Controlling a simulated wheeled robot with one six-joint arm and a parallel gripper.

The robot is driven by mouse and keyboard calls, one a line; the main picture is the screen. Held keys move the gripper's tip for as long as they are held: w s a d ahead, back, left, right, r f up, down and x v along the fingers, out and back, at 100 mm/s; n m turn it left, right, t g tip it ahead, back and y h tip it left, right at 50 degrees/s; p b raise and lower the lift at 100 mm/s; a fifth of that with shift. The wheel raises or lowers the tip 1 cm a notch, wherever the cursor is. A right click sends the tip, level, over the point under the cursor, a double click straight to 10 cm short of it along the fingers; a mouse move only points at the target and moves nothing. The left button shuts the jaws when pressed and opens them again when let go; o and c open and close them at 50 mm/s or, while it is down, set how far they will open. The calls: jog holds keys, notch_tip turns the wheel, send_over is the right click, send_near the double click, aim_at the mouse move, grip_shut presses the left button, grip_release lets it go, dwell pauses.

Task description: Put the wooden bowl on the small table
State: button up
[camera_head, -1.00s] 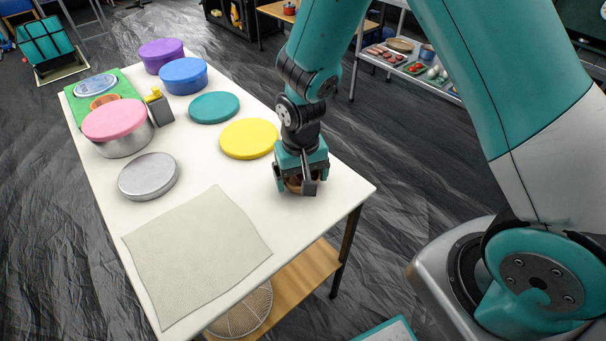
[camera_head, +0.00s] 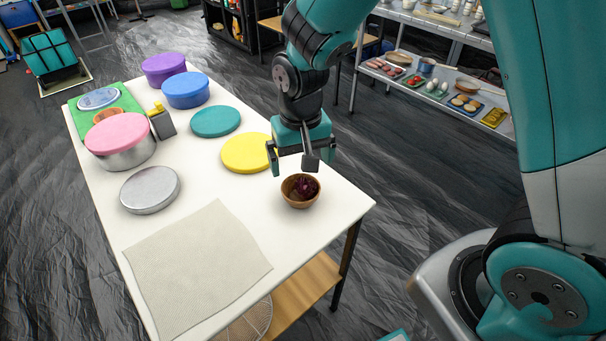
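The wooden bowl (camera_head: 289,200) is small, round and brown, with something dark red inside. It stands upright on the white table (camera_head: 330,215), near its right edge. My gripper (camera_head: 295,163) is just above and behind the bowl, pointing down. Its two fingers are spread apart with nothing between them, and they look clear of the bowl. Another table (camera_head: 268,11) with a wooden top stands at the back, partly hidden by my arm. I cannot tell which table is the small one.
A yellow lid (camera_head: 246,153), a teal lid (camera_head: 215,121), a silver round tin (camera_head: 150,190) and a pink-lidded pot (camera_head: 118,134) stand left of the bowl. A pale cloth (camera_head: 195,270) covers the front. A metal shelf (camera_head: 440,100) with food trays stands behind right.

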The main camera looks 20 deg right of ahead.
jog(key=s+a+r+n+y, duration=0.3)
jog(key=s+r+n, duration=0.5)
jog(key=s+r, duration=0.8)
jog(key=shift+s+y, duration=0.6)
jog(key=shift+s, duration=0.55)
notch_tip(320, 180, up, 6)
jog(key=p, duration=0.6)
jog(key=shift+a, duration=0.1)
